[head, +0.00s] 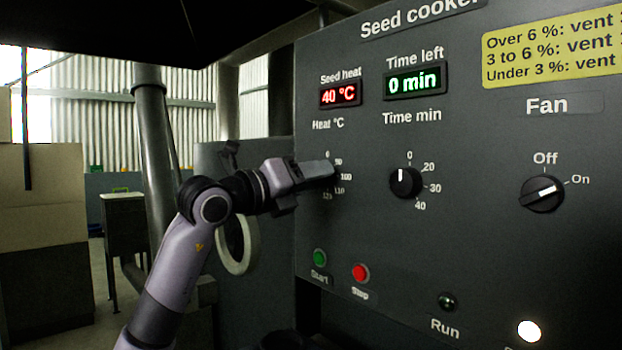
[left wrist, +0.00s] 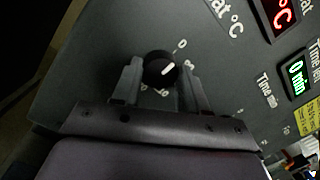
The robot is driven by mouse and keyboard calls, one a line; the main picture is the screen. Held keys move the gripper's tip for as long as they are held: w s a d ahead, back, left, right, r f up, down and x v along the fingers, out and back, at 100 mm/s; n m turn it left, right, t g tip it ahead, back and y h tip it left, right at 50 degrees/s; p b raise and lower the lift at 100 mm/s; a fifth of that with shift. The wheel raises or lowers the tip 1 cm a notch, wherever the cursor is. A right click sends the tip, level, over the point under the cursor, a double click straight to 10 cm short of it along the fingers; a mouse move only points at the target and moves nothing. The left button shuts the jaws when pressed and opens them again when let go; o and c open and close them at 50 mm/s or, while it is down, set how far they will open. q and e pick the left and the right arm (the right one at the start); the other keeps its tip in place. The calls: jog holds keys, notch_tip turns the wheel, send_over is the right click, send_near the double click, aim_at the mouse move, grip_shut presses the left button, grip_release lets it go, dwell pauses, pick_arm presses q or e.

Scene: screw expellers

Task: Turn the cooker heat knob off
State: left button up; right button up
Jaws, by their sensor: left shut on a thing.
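The black heat knob (left wrist: 158,69) sits under the "Heat °C" label on the dark seed cooker panel (head: 455,130). My left gripper (head: 332,172) reaches the panel at this dial and hides the knob in the head view. In the left wrist view my left gripper (left wrist: 161,84) has one finger on each side of the knob and is shut on it. The knob's white mark points to the upper right there, roughly between the 0 and 80 labels. The seed heat display (head: 340,94) reads 40 °C. My right gripper is not in view.
Right of the heat dial are the time knob (head: 405,182), pointing at 0, and the fan knob (head: 542,194). A green start button (head: 320,258) and a red stop button (head: 360,273) sit below. The time display (head: 414,81) reads 0 min.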

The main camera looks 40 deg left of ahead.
pick_arm(q)
jog(key=shift+f, duration=0.1)
jog(key=o, duration=1.1)
jog(key=shift+c, duration=0.2)
jog(key=s+b, duration=0.2)
jog(key=s, duration=0.5)
jog(key=shift+a+f, duration=0.25)
jog(key=shift+f, duration=0.1)
jog(key=shift+s, duration=0.15)
